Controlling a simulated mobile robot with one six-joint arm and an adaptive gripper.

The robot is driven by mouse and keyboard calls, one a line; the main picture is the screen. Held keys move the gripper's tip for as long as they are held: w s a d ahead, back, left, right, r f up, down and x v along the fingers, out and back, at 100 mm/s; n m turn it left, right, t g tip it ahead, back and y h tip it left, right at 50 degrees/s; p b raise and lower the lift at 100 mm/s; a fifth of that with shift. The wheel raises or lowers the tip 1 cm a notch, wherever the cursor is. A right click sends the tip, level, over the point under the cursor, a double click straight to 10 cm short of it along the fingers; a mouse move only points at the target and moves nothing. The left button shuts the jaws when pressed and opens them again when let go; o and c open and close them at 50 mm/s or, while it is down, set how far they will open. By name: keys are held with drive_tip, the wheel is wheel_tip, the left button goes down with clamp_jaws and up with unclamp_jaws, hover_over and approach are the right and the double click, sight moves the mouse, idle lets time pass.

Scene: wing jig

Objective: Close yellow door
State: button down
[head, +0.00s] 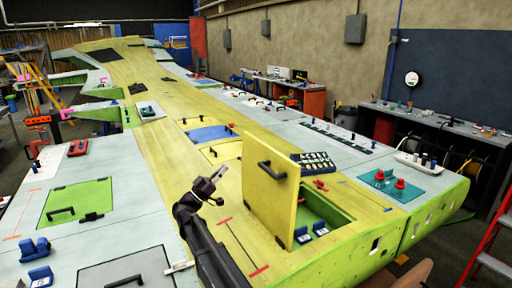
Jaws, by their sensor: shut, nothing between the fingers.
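The yellow door (272,200) stands open and upright on the wing's yellow strip. A black handle (271,170) is on its left-facing side. The door rises at the left edge of a green-lined opening (340,215) in the wing. Small blue parts (303,236) are in or at that opening. My gripper (219,173) is shut and empty. It is left of the door, apart from it, at about the height of the handle in the picture. My dark arm comes up from the bottom and hides part of the wing surface.
A black tray of small parts (312,161) lies behind the door. A teal plate with red knobs (379,181) is to the right. A green panel with a handle (75,203) and blue blocks (36,248) are at left. A red ladder (492,245) stands at far right.

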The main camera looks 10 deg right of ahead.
drive_tip(key=shift+w+d, duration=0.1)
drive_tip(key=shift+w, duration=0.05)
drive_tip(key=d+f+p+x, duration=0.2)
drive_tip(key=p+x, duration=0.3)
drive_tip(key=x, duration=0.7)
drive_tip(key=shift+w+d+p, duration=0.25)
drive_tip(key=shift+w+p, duration=0.05)
drive_tip(key=shift+p, duration=0.05)
drive_tip(key=shift+d, duration=0.15)
idle(0.3)
